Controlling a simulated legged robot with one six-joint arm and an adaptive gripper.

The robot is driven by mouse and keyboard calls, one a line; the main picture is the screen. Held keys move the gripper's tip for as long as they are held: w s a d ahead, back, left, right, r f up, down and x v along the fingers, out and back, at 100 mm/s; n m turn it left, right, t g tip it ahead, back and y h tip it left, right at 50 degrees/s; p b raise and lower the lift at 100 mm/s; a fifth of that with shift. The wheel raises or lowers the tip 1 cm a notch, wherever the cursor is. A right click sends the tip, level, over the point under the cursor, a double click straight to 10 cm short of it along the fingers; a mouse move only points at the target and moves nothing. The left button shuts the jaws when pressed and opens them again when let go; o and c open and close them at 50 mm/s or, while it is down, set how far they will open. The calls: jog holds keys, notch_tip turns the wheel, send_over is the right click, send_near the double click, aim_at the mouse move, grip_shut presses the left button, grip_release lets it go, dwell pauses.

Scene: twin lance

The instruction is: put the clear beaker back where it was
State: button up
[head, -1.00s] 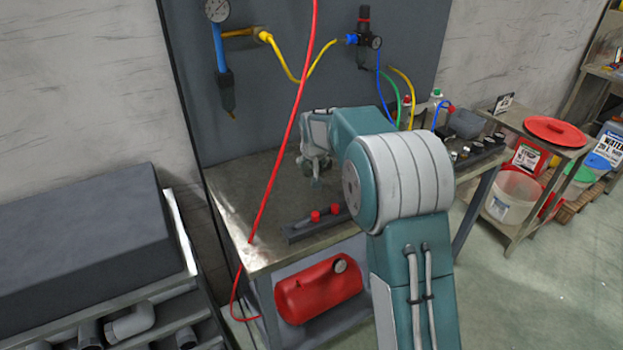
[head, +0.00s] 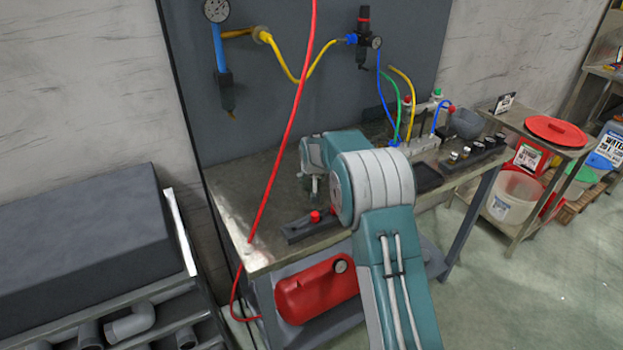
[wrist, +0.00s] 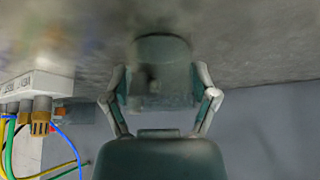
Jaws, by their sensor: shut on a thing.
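My gripper (wrist: 160,84) is shut on the clear beaker (wrist: 163,58), with one finger on each side of it in the wrist view. The beaker looks see-through, with a dull green-grey tint. In the head view my gripper (head: 311,187) is low over the left part of the metal workbench (head: 232,190), partly hidden by my own arm. The beaker cannot be made out clearly there. I cannot tell whether its base touches the bench top.
A red hose (head: 284,140) hangs in front of the bench's left side. A white manifold with coloured hoses (wrist: 38,85) shows at left in the wrist view.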

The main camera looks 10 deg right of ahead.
jog(key=o, duration=1)
jog(key=shift+f, duration=0.1)
jog(key=s+d+f+v, duration=0.1)
jog(key=s+v, duration=0.1)
jog(key=v, duration=1)
jog(key=s+f+v, duration=0.1)
jog(key=s+v, duration=0.1)
jog(key=v, duration=1)
jog(key=s+n, duration=0.1)
jog(key=s, duration=3.1)
jog(key=shift+r+y, duration=0.2)
jog(key=shift+y, duration=0.1)
